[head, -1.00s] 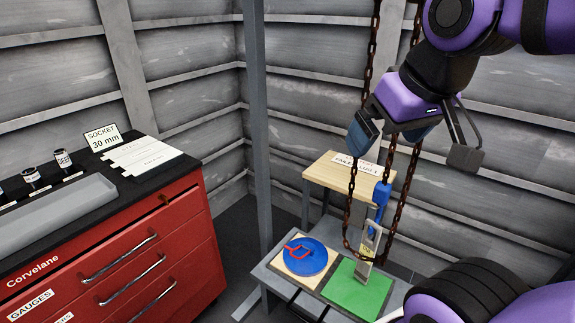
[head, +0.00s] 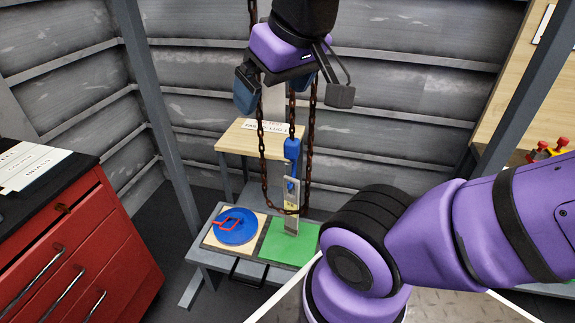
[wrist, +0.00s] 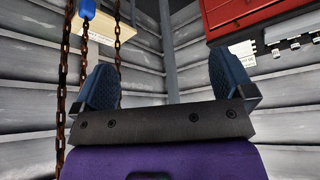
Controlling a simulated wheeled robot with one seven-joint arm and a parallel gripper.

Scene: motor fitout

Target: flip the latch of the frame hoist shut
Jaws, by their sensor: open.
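The frame hoist has a blue hook block (head: 291,150) hanging from rusty chain, which loops down on both sides. Below it hangs a narrow metal plate (head: 291,222) with a small blue part on its face, possibly the latch. The latch is too small to tell its position. The plate hangs over the green mat (head: 277,248); whether it touches is unclear. My gripper (head: 276,95) is open and empty, above the hook block and in front of the chains. In the wrist view, its blue-padded fingers (wrist: 166,92) are wide apart. The blue block (wrist: 88,8) shows at the top left there.
A low grey bench (head: 200,250) holds the green mat and a blue disc (head: 235,227) with a red handle. A wooden-topped stand (head: 237,138) is behind. A red drawer cabinet (head: 90,245) stands left. A grey post (head: 160,120) rises left of the hoist.

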